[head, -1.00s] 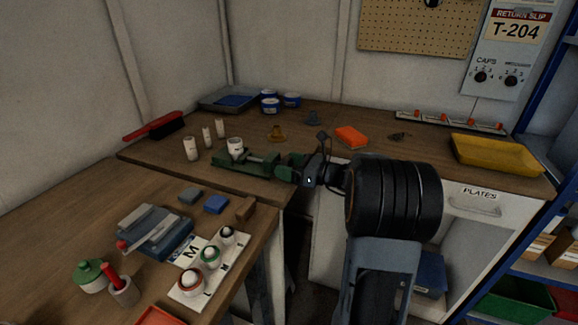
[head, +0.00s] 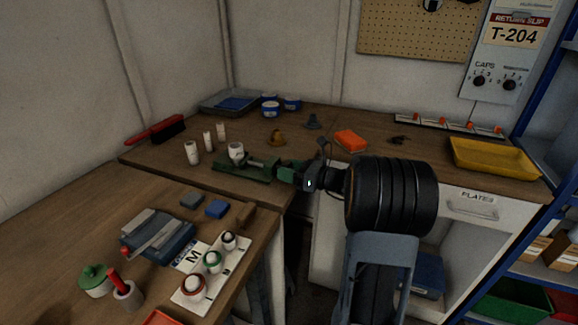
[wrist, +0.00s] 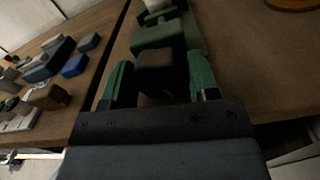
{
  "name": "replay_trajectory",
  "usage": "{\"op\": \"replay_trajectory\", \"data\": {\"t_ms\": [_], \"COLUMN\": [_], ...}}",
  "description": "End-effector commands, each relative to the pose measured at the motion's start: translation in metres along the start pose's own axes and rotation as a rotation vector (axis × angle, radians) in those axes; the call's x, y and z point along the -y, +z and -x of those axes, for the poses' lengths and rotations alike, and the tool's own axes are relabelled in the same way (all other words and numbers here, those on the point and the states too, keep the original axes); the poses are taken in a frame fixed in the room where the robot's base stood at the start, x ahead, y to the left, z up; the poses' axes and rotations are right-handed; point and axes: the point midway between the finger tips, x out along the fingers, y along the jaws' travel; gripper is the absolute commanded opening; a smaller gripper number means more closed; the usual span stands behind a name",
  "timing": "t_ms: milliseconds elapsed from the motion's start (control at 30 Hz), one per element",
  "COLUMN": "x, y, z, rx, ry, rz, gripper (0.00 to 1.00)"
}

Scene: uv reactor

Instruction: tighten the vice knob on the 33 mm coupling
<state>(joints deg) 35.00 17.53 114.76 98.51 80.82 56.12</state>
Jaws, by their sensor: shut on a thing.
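The green vice (head: 240,167) lies on the back bench near its front edge. A white coupling (head: 236,152) stands upright at the vice's left end; its size marking is too small to read. My gripper (head: 300,174) is at the vice's right end, shut on the vice knob. In the wrist view the dark knob (wrist: 160,75) sits between my two green fingers (wrist: 160,82), and the green vice body (wrist: 158,36) runs away behind it. The coupling is only partly seen at the top of the wrist view (wrist: 157,5).
Several white couplings (head: 192,153) stand left of the vice. An orange block (head: 351,140) and a yellow tray (head: 494,156) lie to the right. The left bench holds blue blocks (head: 216,208) and a card with several ringed pieces (head: 212,262). A drawer cabinet (head: 470,205) is below the bench.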

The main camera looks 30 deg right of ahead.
Motion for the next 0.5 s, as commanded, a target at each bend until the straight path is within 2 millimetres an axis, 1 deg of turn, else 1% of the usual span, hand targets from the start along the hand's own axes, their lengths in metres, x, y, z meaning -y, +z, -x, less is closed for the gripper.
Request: {"op": "replay_trajectory", "data": {"t_ms": [33,200,300,467,500], "x": [-0.0013,-0.0012,-0.0006,-0.0004,-0.0004], "y": [0.0059,0.0037,0.0,-0.0005,-0.0005], "z": [0.0,0.0,0.0001,0.0,0.0], "rx": [-0.003,-0.002,-0.002,-0.001,-0.001], "ry": [0.001,0.002,0.002,0.001,0.001], "rz": [-0.032,-0.114,-0.122,-0.12,-0.12], "gripper": [0.31,0.31,0.31,0.31,0.56]}}
